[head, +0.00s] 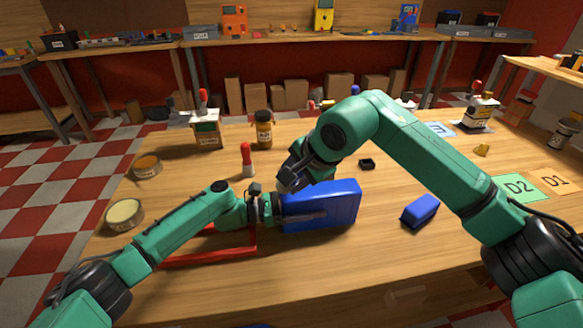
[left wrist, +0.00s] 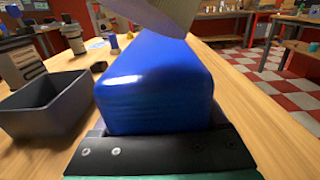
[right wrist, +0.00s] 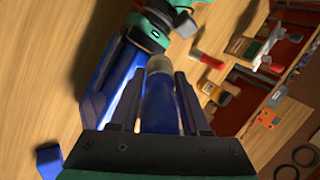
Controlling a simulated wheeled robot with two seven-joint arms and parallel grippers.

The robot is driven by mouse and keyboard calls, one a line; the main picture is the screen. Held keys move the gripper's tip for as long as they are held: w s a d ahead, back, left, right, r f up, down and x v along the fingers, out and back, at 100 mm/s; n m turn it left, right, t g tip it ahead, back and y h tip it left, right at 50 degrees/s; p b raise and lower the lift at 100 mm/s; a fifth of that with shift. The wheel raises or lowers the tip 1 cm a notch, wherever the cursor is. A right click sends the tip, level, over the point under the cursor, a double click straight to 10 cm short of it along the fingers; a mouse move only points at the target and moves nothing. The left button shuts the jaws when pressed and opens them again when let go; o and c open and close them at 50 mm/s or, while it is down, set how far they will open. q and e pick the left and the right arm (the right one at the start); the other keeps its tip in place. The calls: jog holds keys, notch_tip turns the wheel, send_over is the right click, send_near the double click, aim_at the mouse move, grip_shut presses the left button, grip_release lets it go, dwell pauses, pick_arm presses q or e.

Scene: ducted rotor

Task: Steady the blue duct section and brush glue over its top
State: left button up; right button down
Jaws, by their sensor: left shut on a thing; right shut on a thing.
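The blue duct section (head: 345,203) lies on the table in front of me. It fills the middle of the left wrist view (left wrist: 155,85). My left gripper (head: 300,214) is shut on its left end. My right gripper (head: 290,182) is just above the duct's left end, shut on a brush-like tool with a blue handle (right wrist: 160,108) and a pale tip (right wrist: 158,66). A grey piece (left wrist: 168,12) hangs over the duct's top in the left wrist view. Whether the tip touches the duct, and any glue on top, I cannot tell.
Two open tins, one cream (head: 124,214) and one brown (head: 146,166), stand at the left. A red frame (head: 210,258) lies near the left forearm. A red-capped tube (head: 247,160) and brown jar (head: 264,130) stand behind. A small blue block (head: 420,210) lies right.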

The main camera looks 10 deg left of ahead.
jog(key=shift+w+d+f, duration=0.3)
jog(key=shift+d+f, duration=0.3)
jog(key=shift+d, duration=0.3)
jog(key=shift+w+d, duration=0.8)
jog(key=shift+d, duration=1.7)
jog(key=shift+w+d, duration=0.85)
jog(key=shift+d, duration=1.65)
jog(key=shift+w+d, duration=0.8)
jog(key=shift+d, duration=1.7)
jog(key=shift+s+a, duration=0.9)
jog(key=shift+a, duration=1.95)
jog(key=shift+s+a, duration=0.9)
jog(key=shift+a, duration=1.9)
jog(key=shift+s+a, duration=0.9)
jog(key=shift+a, duration=1.95)
jog(key=shift+w+d, duration=0.9)
jog(key=shift+d, duration=1.9)
jog(key=shift+w+d, duration=0.95)
jog(key=shift+d, duration=1.8)
jog(key=shift+w+d, duration=0.9)
jog(key=shift+d, duration=1.9)
jog(key=shift+s+a, duration=0.9)
jog(key=shift+a, duration=1.85)
jog(key=shift+s+a, duration=0.9)
jog(key=shift+a, duration=1.9)
jog(key=shift+s+a, duration=0.9)
jog(key=shift+a, duration=1.85)
jog(key=shift+r, duration=4)
